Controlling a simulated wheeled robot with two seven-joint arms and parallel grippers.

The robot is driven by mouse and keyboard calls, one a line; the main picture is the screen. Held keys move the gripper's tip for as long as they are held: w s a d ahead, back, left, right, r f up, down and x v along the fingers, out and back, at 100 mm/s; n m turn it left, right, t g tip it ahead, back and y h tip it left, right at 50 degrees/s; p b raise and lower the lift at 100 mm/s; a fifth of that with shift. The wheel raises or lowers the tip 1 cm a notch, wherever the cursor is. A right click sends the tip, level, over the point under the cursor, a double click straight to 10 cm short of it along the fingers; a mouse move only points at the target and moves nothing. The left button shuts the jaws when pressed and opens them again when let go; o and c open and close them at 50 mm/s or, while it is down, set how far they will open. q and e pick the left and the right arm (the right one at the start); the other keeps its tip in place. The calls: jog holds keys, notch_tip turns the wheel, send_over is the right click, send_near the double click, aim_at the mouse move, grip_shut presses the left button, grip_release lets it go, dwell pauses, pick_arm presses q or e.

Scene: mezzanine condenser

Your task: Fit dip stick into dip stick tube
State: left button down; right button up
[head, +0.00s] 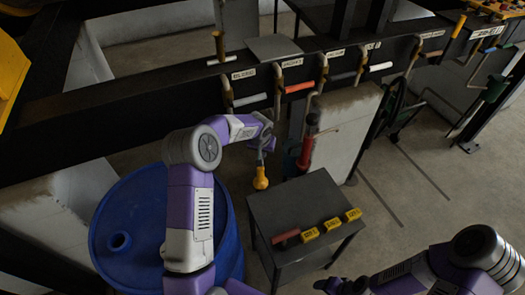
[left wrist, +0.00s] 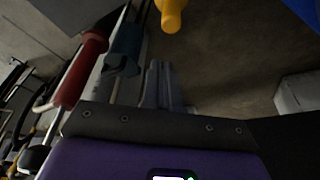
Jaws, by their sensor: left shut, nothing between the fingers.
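My left gripper (head: 264,157) hangs from the purple arm just beyond the blue barrel. Its fingers are shut and empty, seen close up in the left wrist view (left wrist: 160,85). A yellow-orange rounded knob (head: 260,179) shows just below the fingertips; it also shows ahead of them in the left wrist view (left wrist: 172,15). I cannot tell whether it is the dip stick's handle, or whether the fingers touch it. I cannot make out the dip stick tube with certainty. My right gripper (head: 333,286) is dark and partly cut off at the bottom.
A dark small table (head: 290,208) holds a red-handled piece (head: 286,237) and yellow tags (head: 332,224). A black beam (head: 160,95) carries several labelled pipes with handles. A red cylinder (head: 306,150) hangs right of my left gripper. The blue barrel (head: 118,225) stands left.

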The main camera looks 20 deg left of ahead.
dwell(0.3)
pick_arm(q)
jog(key=w+p+v, duration=0.1)
jog(key=v, duration=0.9)
jog(key=shift+r, duration=0.25)
jog(key=shift+s, duration=0.1)
dwell(0.3)
